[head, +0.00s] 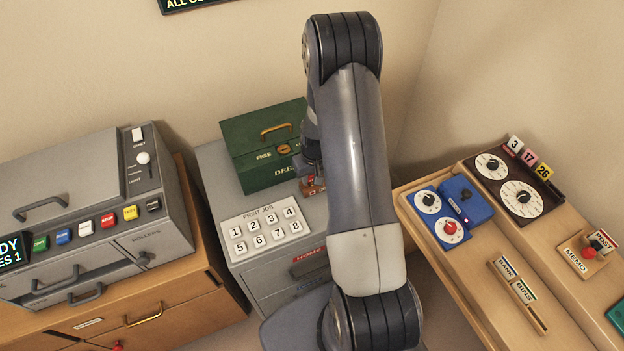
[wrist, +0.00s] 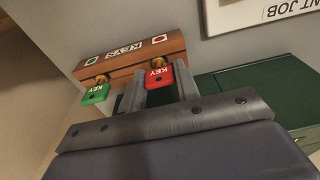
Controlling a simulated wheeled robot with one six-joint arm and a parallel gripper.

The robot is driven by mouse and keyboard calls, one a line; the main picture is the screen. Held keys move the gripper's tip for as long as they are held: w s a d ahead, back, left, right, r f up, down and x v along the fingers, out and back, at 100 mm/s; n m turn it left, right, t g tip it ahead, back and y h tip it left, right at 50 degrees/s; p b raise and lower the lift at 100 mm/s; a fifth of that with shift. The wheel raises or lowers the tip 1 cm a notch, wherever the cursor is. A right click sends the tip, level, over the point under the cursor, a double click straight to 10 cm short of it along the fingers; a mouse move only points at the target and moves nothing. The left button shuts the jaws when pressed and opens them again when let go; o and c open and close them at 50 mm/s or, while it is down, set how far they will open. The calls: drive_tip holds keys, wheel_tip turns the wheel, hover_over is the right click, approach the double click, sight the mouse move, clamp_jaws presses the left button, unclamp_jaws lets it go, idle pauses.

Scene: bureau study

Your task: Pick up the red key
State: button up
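The red key (wrist: 159,77), a red tag marked KEY with a brass part above it, hangs at the brown key rack (wrist: 120,60) in the wrist view. My gripper (wrist: 160,80) has one finger against each side of the red tag, with no clear gap, and looks shut on it. The key is still at the rack. A green key (wrist: 95,93) hangs beside it to the left, outside my fingers. In the head view the rack (head: 312,187) shows small, and my arm hides most of my gripper.
The grey cabinet with the PRINT JOB panel (head: 266,228) stands below the rack. A green box (head: 262,150) sits behind it. A grey machine (head: 95,215) is at left. A wooden desk (head: 490,270) with dials is at right.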

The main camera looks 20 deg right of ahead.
drive_tip(key=c, duration=0.4)
drive_tip(key=shift+r, duration=0.1)
